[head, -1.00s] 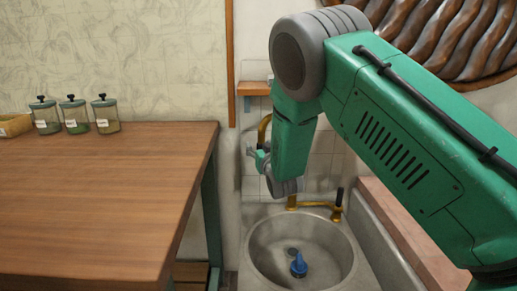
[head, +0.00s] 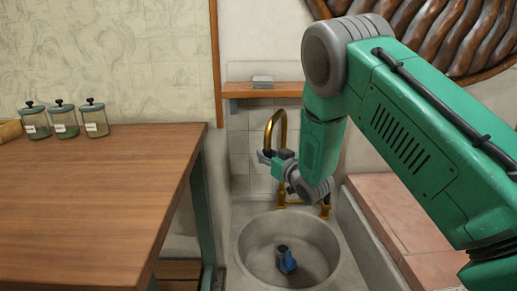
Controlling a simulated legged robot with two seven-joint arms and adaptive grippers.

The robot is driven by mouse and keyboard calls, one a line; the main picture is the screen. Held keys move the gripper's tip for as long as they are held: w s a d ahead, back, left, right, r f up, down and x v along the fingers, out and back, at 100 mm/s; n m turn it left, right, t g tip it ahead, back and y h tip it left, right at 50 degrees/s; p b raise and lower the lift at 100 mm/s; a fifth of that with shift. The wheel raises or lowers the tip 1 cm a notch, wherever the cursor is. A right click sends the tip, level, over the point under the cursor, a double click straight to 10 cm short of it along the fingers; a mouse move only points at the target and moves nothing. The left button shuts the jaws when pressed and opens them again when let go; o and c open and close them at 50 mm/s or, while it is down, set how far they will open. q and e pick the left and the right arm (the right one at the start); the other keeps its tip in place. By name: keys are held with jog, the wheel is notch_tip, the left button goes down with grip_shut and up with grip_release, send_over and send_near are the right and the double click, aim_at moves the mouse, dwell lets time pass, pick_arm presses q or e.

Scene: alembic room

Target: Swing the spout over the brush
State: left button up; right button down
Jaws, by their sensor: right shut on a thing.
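The brass spout (head: 275,128) arches up behind the sink. My right gripper (head: 267,158) is shut on its lower left end, which the fingers partly hide. The spout's foot (head: 281,197) stands at the sink's back edge, partly behind my wrist. The blue brush (head: 288,263) lies in the round stone sink (head: 250,250), beside a dark round spot that looks like the drain. In the picture the spout's held end is above and a little left of the brush. My left gripper is not in view.
A brass tap post (head: 325,206) stands right of the spout's foot. A wooden shelf (head: 235,91) with a small grey object is on the wall behind. A wooden table (head: 90,200) with several jars is at left. A tiled ledge (head: 395,215) lies right.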

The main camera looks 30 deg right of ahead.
jog(key=s+d+n+y+p, duration=0.2)
jog(key=s+d+y+p, duration=0.1)
jog(key=s+d, duration=0.3)
jog(key=shift+y+p, duration=0.3)
jog(key=shift+p, duration=0.25)
jog(key=shift+d+f, duration=0.15)
jog(key=shift+d, duration=0.05)
jog(key=c, duration=1.7)
grip_release()
jog(key=shift+s, duration=0.15)
jog(key=o, duration=0.4)
jog(key=shift+s+d+r, duration=0.1)
jog(key=shift+s+r, duration=0.2)
jog(key=shift+s, duration=0.05)
jog(key=shift+o, duration=0.2)
jog(key=s+d, duration=0.2)
jog(key=s, duration=0.9)
jog(key=shift+s, duration=0.4)
